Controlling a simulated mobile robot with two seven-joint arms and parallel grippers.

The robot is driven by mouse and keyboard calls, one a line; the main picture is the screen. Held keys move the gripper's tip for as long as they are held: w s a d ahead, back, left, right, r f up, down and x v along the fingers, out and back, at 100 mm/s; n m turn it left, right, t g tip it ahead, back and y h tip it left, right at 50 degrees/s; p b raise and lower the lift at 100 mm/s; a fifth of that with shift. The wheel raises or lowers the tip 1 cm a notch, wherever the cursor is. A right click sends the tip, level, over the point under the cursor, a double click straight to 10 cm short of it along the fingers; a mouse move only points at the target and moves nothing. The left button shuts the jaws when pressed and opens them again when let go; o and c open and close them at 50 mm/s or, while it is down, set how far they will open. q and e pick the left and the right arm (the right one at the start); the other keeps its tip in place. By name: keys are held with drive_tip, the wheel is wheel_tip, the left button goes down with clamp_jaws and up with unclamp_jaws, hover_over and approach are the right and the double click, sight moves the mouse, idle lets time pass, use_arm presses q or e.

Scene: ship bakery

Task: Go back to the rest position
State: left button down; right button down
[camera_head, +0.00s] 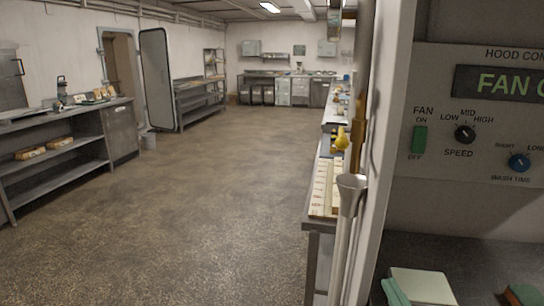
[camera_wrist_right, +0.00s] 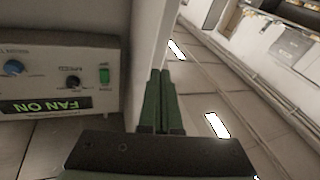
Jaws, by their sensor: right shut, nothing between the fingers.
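My right gripper (camera_wrist_right: 161,75) shows in the right wrist view, its two dark green fingers pressed together with nothing between them. The gripper is apart from the panel. The panel has a green fan switch (camera_head: 420,140), a dark speed knob (camera_head: 465,134) and a blue wash time knob (camera_head: 519,162). Its display reads "FAN ON" in the wrist view, where the panel (camera_wrist_right: 60,75) appears upside down at left. My left gripper is not in view.
A pale upright post (camera_head: 395,150) stands close at the panel's left. A long counter (camera_head: 313,225) with a scale strip and a yellow item runs behind it. Shelving (camera_head: 60,150) lines the left wall, with an open door (camera_head: 156,80) beyond. The middle floor is clear.

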drive_tip(key=s+a+f+g, duration=0.1)
drive_tip(key=s+f+g, duration=0.35)
drive_tip(key=f, duration=0.35)
drive_tip(key=s+a+f+g, duration=0.1)
drive_tip(key=s+f+g, duration=0.35)
drive_tip(key=f, duration=0.35)
drive_tip(key=s+d+f+g+h, duration=0.2)
drive_tip(key=s+f+g, duration=0.55)
drive_tip(key=s, duration=0.55)
drive_tip(key=w+a+f+t+y+p, duration=0.2)
drive_tip(key=w+a+f+t+p, duration=0.2)
drive_tip(key=f+t+p, duration=0.1)
drive_tip(key=shift+w+a+f+m+t, duration=0.15)
drive_tip(key=shift+a+f+m+t, duration=0.25)
drive_tip(key=shift+f, duration=0.2)
